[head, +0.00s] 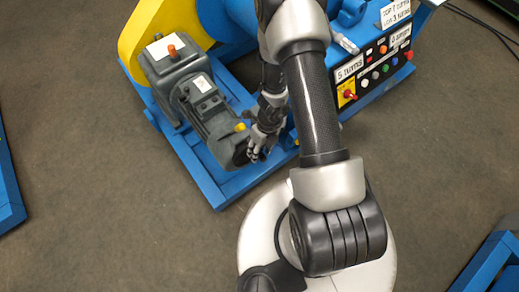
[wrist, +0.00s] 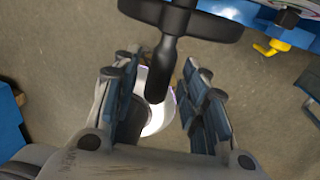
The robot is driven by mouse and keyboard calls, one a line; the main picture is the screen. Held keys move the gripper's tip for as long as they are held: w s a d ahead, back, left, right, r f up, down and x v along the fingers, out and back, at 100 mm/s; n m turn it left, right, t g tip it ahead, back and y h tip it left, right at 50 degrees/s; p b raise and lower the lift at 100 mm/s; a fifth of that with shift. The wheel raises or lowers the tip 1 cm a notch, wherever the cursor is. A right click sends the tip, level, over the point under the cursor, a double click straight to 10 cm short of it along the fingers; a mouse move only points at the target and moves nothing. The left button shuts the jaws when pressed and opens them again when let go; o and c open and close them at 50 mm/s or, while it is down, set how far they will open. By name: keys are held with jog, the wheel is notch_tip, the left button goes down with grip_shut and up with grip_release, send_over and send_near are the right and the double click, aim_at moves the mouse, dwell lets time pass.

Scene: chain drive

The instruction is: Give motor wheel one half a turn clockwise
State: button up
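The motor (head: 210,115) is a grey ribbed unit on a blue frame. Its dark wheel (head: 240,153) shows at the motor's near end, partly hidden by my gripper. In the wrist view the black wheel (wrist: 200,22) crosses the top, and its black handle (wrist: 162,75) points down towards my palm. My gripper (head: 262,143) is beside the motor's end. In the wrist view my gripper (wrist: 160,70) is open, with its fingers on both sides of the handle. Gaps show between the fingers and the handle.
A yellow guard (head: 140,35) stands behind the motor. A control panel (head: 375,65) with buttons and a red-yellow switch is to the right of my arm. The blue frame (head: 222,193) runs below the motor. Open floor (head: 120,230) lies in front.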

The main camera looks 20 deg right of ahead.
grip_shut()
dwell(0.4)
jog(key=shift+d+r+p, duration=0.1)
jog(key=shift+p, duration=0.45)
